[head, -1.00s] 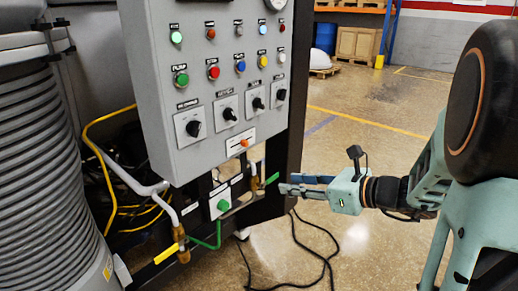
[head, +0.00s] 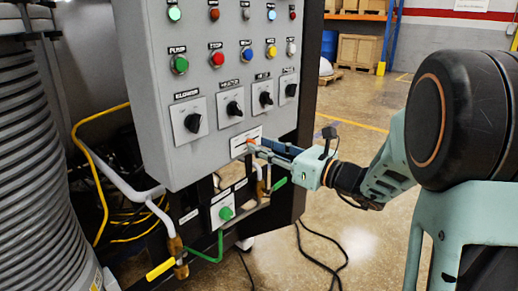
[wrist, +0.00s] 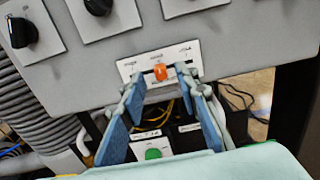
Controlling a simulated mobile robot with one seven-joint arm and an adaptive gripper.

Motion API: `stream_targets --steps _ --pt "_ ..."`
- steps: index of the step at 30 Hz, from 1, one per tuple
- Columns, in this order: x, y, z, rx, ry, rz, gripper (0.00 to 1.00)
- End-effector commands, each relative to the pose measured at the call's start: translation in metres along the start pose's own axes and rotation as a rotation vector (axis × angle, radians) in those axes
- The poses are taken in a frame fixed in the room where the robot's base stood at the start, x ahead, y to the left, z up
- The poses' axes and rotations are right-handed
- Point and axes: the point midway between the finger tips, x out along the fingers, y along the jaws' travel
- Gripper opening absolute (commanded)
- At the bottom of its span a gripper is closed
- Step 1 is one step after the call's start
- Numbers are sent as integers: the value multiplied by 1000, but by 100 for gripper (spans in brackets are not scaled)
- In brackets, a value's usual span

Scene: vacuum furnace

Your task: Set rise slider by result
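The slider is a small orange knob (wrist: 160,72) on a white plate (wrist: 127,67) at the lower edge of the grey control panel (head: 165,150). In the wrist view the knob sits near the middle of its slot; the plate's printing is too small to read. My gripper (wrist: 163,90) is open, with its blue-padded fingers to the left and right of the knob and the tips a little below it. I cannot tell whether they touch the plate. In the head view the gripper (head: 257,148) reaches the plate from the right and partly hides the knob.
Black rotary knobs (head: 193,123) sit above the plate, with coloured buttons (head: 180,64) and lamps higher up. Open floor (head: 350,250) is at the right.

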Motion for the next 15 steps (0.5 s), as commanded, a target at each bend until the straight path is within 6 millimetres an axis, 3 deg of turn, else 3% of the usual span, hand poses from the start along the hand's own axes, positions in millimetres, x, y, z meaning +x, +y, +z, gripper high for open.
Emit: stream_targets --steps 6,15 --pt "17 0 -1 0 1 0 29" --pt "18 0 0 1 1 -1 27"
